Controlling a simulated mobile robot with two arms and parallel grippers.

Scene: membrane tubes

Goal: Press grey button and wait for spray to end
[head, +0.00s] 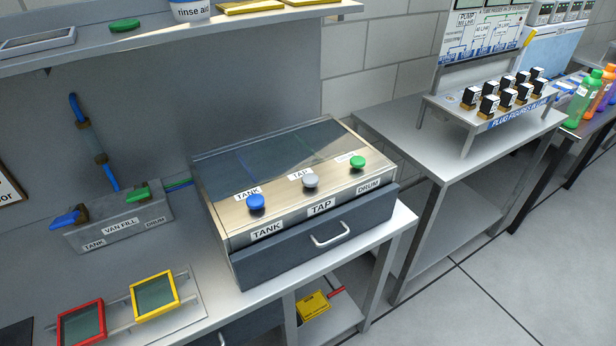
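The grey button (310,181) is a round knob in the middle of the sloped wooden front strip of a box (270,206) with a dark glass top, above a label reading TAP. A blue button (256,202) sits to its left by the TANK label, and a green button (358,162) to its right by the DRUM label. Nothing touches the grey button. No spray can be made out through the dark glass. Neither of my grippers is in the head view.
Below the buttons is a dark drawer front (318,237) with a light handle. Left stand blue and green valve levers on a grey block (120,226), and red-framed (81,325) and yellow-framed (155,296) panels. A shelf (180,34) overhangs the back left. Floor (490,290) is clear at right.

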